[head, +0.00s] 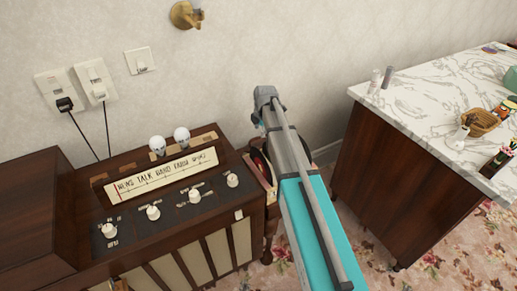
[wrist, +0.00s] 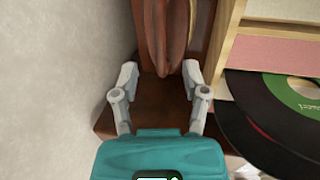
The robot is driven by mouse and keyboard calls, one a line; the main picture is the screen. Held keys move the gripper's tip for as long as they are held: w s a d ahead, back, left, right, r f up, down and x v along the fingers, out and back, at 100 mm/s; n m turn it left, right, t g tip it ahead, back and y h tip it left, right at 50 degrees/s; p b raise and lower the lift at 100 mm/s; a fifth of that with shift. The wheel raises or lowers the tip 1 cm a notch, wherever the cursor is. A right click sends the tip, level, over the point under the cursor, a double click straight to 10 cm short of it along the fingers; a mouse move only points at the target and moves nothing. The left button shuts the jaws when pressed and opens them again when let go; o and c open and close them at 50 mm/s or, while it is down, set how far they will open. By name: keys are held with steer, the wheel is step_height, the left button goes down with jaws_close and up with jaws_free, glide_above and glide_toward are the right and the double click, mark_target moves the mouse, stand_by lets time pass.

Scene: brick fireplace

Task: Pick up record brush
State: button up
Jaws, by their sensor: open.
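In the wrist view my gripper (wrist: 160,78) is open, with its two grey fingers spread and nothing between the tips. Just beyond the tips is a long, rounded red-brown wooden piece (wrist: 174,38), cut by the top edge; it may be the record brush, but I cannot tell for certain. It stands over a dark brown wooden surface (wrist: 158,95). In the head view my arm covers this spot, and I cannot make out the brush or the fingers.
A black record with a green label (wrist: 300,95) lies right of the fingers, beside a pale wooden box (wrist: 231,30). A wall (wrist: 50,90) is close on the left. The head view shows a wooden radio cabinet (head: 165,195) and a marble-topped counter (head: 425,95).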

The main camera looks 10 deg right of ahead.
mark_target(259, 137)
steer(key=shift+f, duration=0.15)
steer(key=shift+w+a+f+b, duration=0.1)
steer(key=shift+w+f+b, duration=0.15)
steer(key=shift+f+b, duration=1.05)
steer(key=shift+w+f+b, duration=0.2)
steer(key=shift+f+b, duration=0.95)
steer(key=shift+b, duration=0.1)
jaws_close()
